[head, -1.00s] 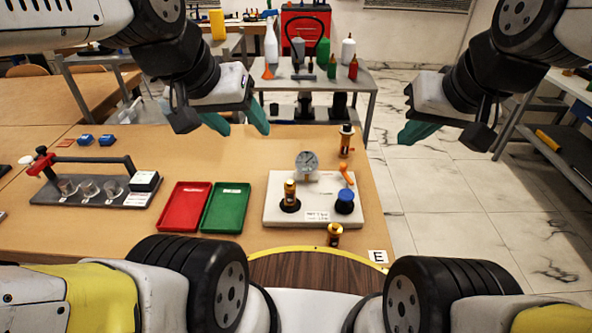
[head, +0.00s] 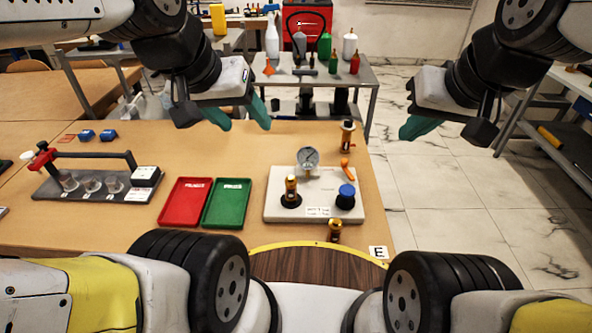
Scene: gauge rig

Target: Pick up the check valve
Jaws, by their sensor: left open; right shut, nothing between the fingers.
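Three brass fittings are in the head view, and I cannot tell which is the check valve. One brass fitting (head: 347,137) stands upright at the table's back right. Another brass fitting (head: 291,188) stands in a black socket on the white gauge rig (head: 273,208). A third, short brass fitting (head: 334,232) stands in front of the rig. The rig also carries a round gauge (head: 308,158), a blue knob (head: 346,191) and an orange lever (head: 347,174). My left gripper (head: 242,117) is open and empty above the table's back part. My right gripper (head: 420,129) is shut and empty, right of the table.
A red tray (head: 183,203) and a green tray (head: 228,204) lie empty left of the rig. A dark rack (head: 100,190) with clear cups stands further left. Two blue blocks (head: 87,134) lie behind it. A bench (head: 355,77) with bottles stands beyond the table.

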